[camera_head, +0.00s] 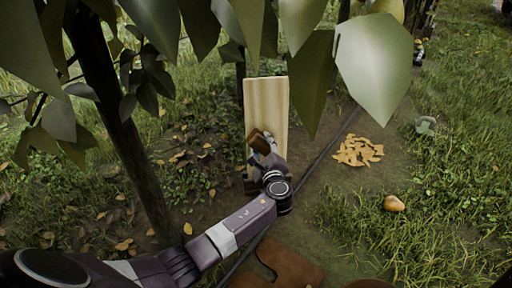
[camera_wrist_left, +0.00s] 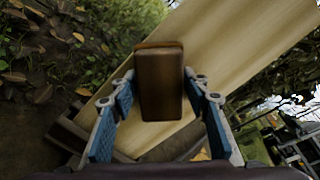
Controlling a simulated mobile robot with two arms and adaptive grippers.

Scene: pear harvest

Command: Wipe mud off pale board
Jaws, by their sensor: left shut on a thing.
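The pale board (camera_head: 266,100) stands upright on the ground in the middle of the head view. In the left wrist view the board (camera_wrist_left: 235,45) runs slantwise behind the gripper, with faint lengthwise streaks. I cannot make out a distinct mud patch on the parts that show. My left gripper (camera_head: 264,152) is at the lower part of the board, shut on a brown block (camera_wrist_left: 160,85). The block (camera_head: 258,141) sits in front of the board; whether it touches the board I cannot tell. The gripper and block hide part of the board's lower face. My right gripper is not in view.
Large leaves (camera_head: 380,60) hang across the top of the head view. A dark trunk (camera_head: 118,120) stands left of my arm. A dark hose-like line (camera_head: 318,160) runs right of the board. A pile of orange-tan pieces (camera_head: 358,151) and a rounded orange-tan thing (camera_head: 394,204) lie to the right.

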